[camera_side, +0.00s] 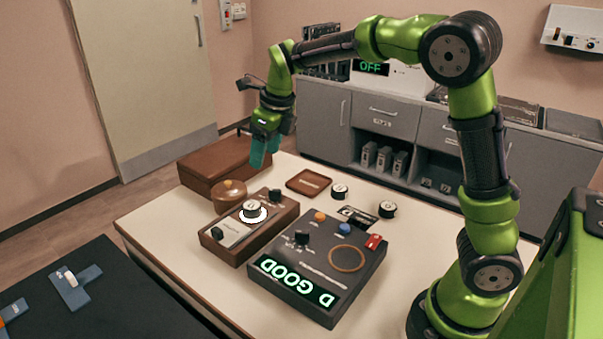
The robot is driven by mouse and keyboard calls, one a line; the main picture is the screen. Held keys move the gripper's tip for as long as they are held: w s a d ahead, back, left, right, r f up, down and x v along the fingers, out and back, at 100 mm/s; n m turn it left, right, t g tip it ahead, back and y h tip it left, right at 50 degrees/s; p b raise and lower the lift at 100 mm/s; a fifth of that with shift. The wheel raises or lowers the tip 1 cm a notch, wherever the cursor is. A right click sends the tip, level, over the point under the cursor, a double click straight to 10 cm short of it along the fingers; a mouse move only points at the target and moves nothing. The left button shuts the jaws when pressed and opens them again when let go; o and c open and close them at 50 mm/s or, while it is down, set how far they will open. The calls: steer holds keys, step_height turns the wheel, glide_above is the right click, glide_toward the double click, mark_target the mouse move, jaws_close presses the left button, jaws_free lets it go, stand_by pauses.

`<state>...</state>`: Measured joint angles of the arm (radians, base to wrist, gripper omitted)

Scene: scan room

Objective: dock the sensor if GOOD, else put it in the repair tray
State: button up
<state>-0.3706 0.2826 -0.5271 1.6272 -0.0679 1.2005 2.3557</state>
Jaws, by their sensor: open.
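My gripper (264,157) is open and hangs over the back left of the table, above and behind the wooden device. Nothing shows between its fingers. A black console (310,277) at the front has a lit green display (299,285) reading "D GOOD". One round black sensor with a pale top (253,208) sits on a glowing white spot on the wooden device (262,233). Two similar round pieces, one at the back (340,190) and one at the right (387,208), stand on the table. Their labels are too small to read. A small brown tray (308,182) lies empty at the back.
A brown box (213,163) and a round wooden pot (229,194) stand at the left of the table. A dark plate (358,215) lies behind the console, which carries several knobs and buttons. A dark bench (110,300) is at the front left. The table's front left corner is clear.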

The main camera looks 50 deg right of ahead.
glide_above(252, 205)
steer(key=s, duration=0.2)
steer(key=f, duration=1)
steer(key=shift+s+d, duration=0.2)
steer(key=shift+d, duration=0.05)
steer(key=shift+w+x, duration=0.2)
steer(key=shift+x, duration=3.05)
steer(key=shift+r, duration=0.15)
steer(key=c, duration=1)
